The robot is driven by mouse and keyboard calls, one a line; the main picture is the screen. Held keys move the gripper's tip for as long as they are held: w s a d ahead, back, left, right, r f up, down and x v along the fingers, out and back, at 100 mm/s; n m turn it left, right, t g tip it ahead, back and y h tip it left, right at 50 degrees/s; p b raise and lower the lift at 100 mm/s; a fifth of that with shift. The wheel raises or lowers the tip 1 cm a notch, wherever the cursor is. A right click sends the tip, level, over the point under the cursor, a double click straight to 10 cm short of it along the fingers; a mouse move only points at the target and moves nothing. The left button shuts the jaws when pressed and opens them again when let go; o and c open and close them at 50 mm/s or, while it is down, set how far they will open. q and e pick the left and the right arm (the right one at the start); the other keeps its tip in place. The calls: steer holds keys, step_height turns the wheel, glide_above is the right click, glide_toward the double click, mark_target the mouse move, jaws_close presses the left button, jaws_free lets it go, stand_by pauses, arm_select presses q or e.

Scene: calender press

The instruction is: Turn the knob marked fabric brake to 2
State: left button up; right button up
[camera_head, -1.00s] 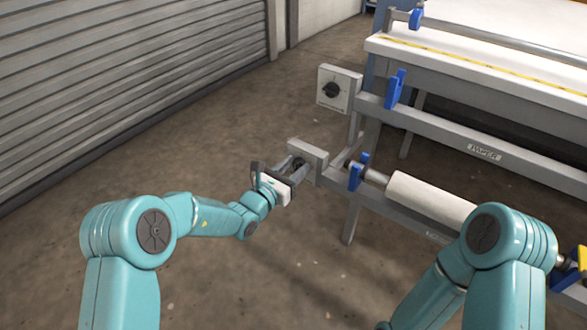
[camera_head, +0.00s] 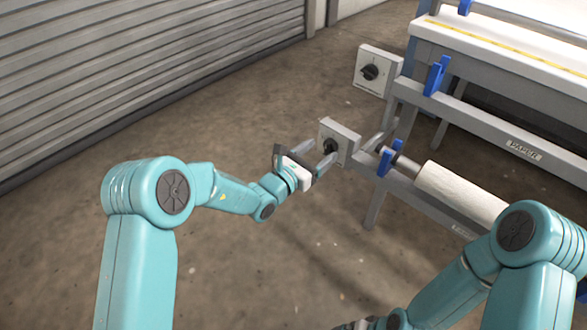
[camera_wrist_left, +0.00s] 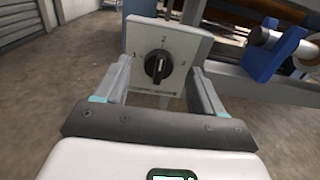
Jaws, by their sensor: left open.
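A pale square panel with a black knob (camera_wrist_left: 158,67) fills the middle of the left wrist view. Marks 1, 2 and 3 sit around the knob; the label below is too small to read. A white line on the knob points roughly upward, toward the 2. In the head view this lower panel (camera_head: 347,134) is on the frame's left end. My left gripper (camera_head: 318,157) is open and faces it, its fingers either side of the knob in the wrist view. Whether they touch anything cannot be told. Only a grey bit of my right gripper may show at the bottom edge.
A second panel with a black knob (camera_head: 369,72) stands higher and farther back. A grey rail marked PAPER (camera_head: 524,149), blue brackets (camera_head: 437,76) and a white roller (camera_head: 462,194) are to the right. A slatted shutter (camera_head: 130,60) is at left. Open floor lies between.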

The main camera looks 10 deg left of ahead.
arm_select(q)
steer(key=p+v, duration=0.1)
steer(key=v, duration=1.2)
steer(key=shift+s+p, duration=0.25)
steer(key=shift+p, duration=0.1)
steer(key=shift+a, duration=0.15)
